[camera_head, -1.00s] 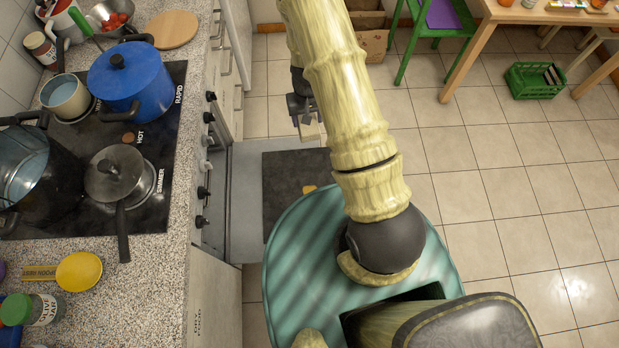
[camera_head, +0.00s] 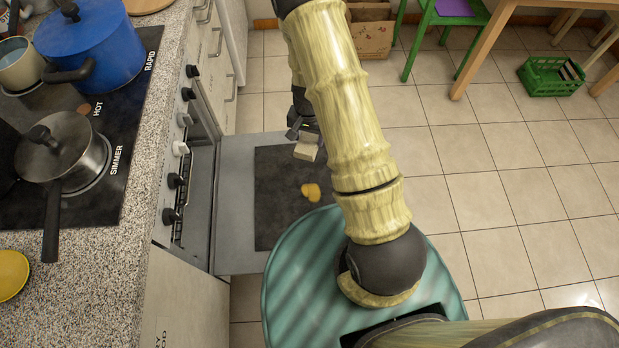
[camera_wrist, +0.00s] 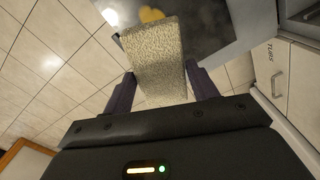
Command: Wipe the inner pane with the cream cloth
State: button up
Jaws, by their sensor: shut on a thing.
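The cream cloth (camera_head: 306,152) is a small folded pad held in my gripper (camera_head: 304,136). In the wrist view the cloth (camera_wrist: 155,55) sits between the two dark fingers (camera_wrist: 163,90), which are shut on it. The oven door hangs open and flat, with its dark inner pane (camera_head: 275,205) facing up. A yellow smear (camera_head: 311,192) lies on the pane, nearer me than the cloth. In the wrist view the smear (camera_wrist: 150,14) shows just past the cloth's end. The cloth is over the pane's far right part; I cannot tell if it touches.
The worktop (camera_head: 120,270) and hob with a blue pot (camera_head: 90,45) and a steel saucepan (camera_head: 60,150) stand to the left. Oven knobs (camera_head: 173,181) line the front. A cardboard box (camera_head: 371,35) and green chair (camera_head: 440,35) stand farther back.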

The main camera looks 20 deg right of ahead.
notch_tip(320, 180, down, 21)
jog(key=m+b, duration=0.5)
jog(key=b, duration=1.5)
jog(key=shift+s+r+m, duration=0.2)
jog(key=shift+s+m, duration=0.05)
jog(key=shift+m, duration=0.15)
jog(key=shift+d, duration=0.1)
